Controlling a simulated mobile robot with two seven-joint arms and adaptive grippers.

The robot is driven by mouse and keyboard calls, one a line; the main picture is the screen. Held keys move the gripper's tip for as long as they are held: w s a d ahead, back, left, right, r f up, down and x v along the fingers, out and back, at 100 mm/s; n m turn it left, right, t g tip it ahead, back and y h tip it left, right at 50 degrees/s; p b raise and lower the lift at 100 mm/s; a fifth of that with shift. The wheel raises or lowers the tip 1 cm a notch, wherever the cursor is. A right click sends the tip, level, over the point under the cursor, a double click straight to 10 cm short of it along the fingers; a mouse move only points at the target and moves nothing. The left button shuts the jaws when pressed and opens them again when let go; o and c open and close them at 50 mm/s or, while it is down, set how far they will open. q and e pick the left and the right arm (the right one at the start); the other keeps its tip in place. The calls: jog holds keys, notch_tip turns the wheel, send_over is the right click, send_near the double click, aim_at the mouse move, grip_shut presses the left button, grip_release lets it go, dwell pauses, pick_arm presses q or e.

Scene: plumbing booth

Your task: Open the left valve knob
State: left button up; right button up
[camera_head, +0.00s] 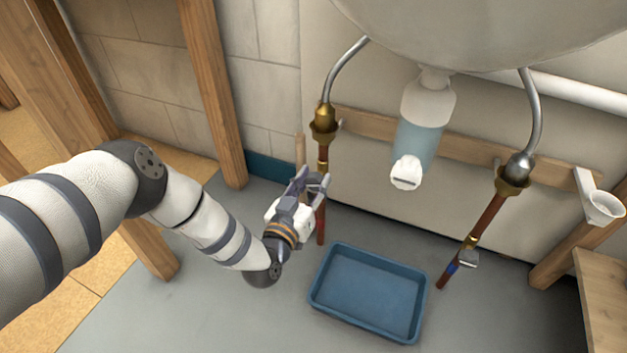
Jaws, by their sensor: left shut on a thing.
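The left copper pipe (323,156) runs down from a brass fitting (324,119) under the basin. My left gripper (318,184) comes in from the left and is shut at this pipe, at the height of the left valve. The left valve knob is hidden behind the fingers, so its turn angle cannot be told. Below the gripper the pipe shows a red section (320,224). My right gripper is out of the picture.
A blue tray (318,288) lies on the grey floor, right of my left wrist. A trap with a clear bluish body (417,141) hangs under the basin (480,30). Wooden posts (213,90) stand at the left. A wooden bench (604,290) is at right.

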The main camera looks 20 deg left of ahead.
pick_arm(q)
jog(key=n, duration=0.6)
jog(key=shift+a+f+n, duration=0.1)
jog(key=shift+n, duration=0.2)
jog(key=n, duration=0.5)
jog(key=shift+f+n+b, duration=0.1)
jog(key=shift+n+b, duration=0.25)
jog(key=shift+n, duration=0.05)
jog(key=o, duration=1.2)
jog(key=shift+c, duration=0.2)
jog(key=s, duration=1.2)
jog(key=shift+a, duration=0.25)
jog(key=shift+s, duration=0.1)
